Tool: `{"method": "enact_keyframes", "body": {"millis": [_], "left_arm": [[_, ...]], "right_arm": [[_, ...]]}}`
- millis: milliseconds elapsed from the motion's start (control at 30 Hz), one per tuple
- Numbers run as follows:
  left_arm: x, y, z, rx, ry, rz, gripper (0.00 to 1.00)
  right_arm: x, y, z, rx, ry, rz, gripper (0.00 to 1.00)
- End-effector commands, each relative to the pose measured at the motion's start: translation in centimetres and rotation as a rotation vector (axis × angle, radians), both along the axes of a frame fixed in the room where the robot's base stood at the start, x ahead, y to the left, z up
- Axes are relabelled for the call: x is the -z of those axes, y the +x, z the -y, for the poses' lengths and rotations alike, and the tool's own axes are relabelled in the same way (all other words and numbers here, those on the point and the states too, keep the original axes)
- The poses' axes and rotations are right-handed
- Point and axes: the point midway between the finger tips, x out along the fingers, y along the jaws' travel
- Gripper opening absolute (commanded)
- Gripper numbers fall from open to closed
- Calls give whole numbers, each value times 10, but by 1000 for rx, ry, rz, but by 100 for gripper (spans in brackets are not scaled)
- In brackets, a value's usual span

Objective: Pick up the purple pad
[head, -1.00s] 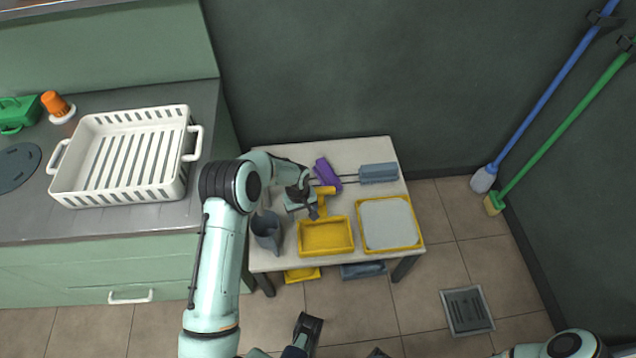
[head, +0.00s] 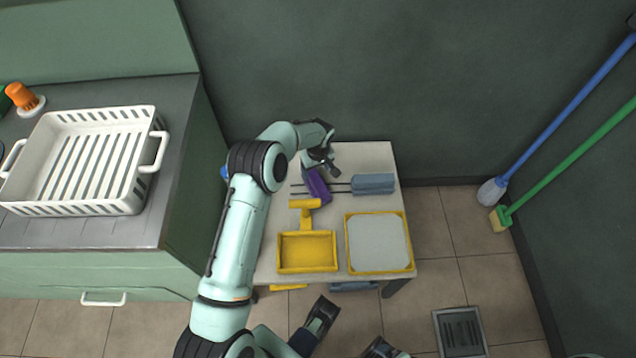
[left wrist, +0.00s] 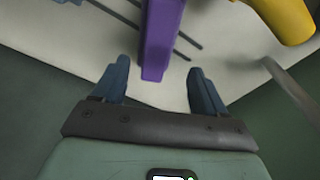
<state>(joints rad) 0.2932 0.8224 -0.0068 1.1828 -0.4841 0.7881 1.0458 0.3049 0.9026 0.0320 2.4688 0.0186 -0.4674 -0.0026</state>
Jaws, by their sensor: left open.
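The purple pad (head: 316,186) is a narrow block on the white table, left of a grey-blue block with thin rods. It also shows in the left wrist view (left wrist: 160,40), its near end pointing toward my gripper. My left gripper (head: 322,166) is at the far end of the pad, near the wall side of the table. In the left wrist view its two blue fingers (left wrist: 159,75) are apart, and the pad's end lies in line with the gap between them. Nothing is held.
The grey-blue block (head: 373,184) lies to the right of the pad. A yellow dustpan-like tray (head: 306,268) with a handle and a yellow-rimmed grey tray (head: 379,271) stand in front. A white slotted basket (head: 140,207) is on the left counter. The wall is close behind.

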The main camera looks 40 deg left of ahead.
Motion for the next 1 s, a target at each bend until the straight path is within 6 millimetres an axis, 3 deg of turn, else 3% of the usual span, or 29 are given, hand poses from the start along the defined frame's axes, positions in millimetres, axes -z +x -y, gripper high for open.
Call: {"method": "enact_keyframes", "body": {"millis": [100,367,633,967,1000], "left_arm": [[22,1,-2,1,0,-1,72],[41,3,-3,1,-1,-1,72],[81,6,-5,1,-1,-1,72],[85,7,-6,1,0,2,72],[85,7,-6,1,0,2,59]], "right_arm": [[6,7,3,7,-8,17,95],[10,12,5,13,-15,33,95],[21,25,12,29,-32,68,95],[22,28,13,31,-36,76,95],[22,28,13,31,-36,76,95]]}}
